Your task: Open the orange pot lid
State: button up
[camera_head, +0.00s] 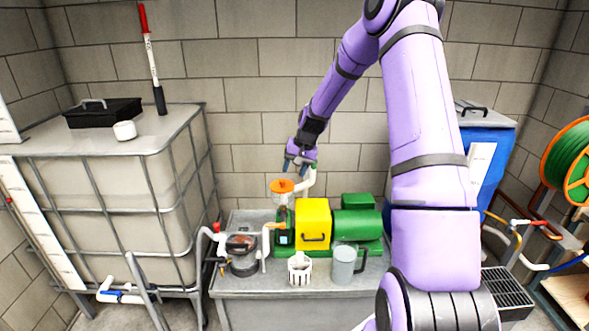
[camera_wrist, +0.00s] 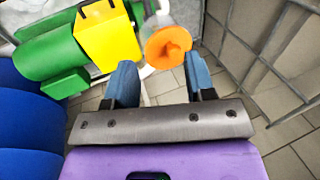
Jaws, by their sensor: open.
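The orange pot lid (camera_head: 282,186) sits on top of a clear pot on the left part of the green pump unit. In the wrist view the orange lid (camera_wrist: 168,47) is beyond the fingertips, between their lines and nearer the top. My gripper (camera_head: 299,167) is open and empty, above the lid and a little to its right in the head view. Its two blue fingers (camera_wrist: 160,77) are spread apart, and no contact with the lid shows. The clear pot (camera_wrist: 151,24) under the lid is partly hidden in the wrist view.
A yellow box (camera_head: 313,222) and green motor (camera_head: 357,224) stand right of the pot on the grey bench (camera_head: 250,305). A caged tank (camera_head: 120,190) is at left.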

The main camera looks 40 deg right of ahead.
dwell(0.3)
jog(key=s+a+r+n+h, duration=0.1)
jog(key=s+a+r+n, duration=0.1)
jog(key=s+a+r, duration=0.75)
jog(key=s+a+r+n+h, duration=0.2)
jog(key=s+a+r, duration=0.3)
jog(key=r, duration=0.8)
jog(key=s+a+r+n+t, duration=0.1)
jog(key=s+a+r, duration=0.1)
jog(key=s, duration=1)
jog(key=s+a+r+n+t, duration=0.1)
jog(key=s+a+r, duration=0.1)
jog(key=s, duration=0.9)
jog(key=shift+s+a+r+n+t, duration=0.3)
jog(key=shift+s+a+r+n, duration=0.1)
jog(key=shift+r, duration=0.1)
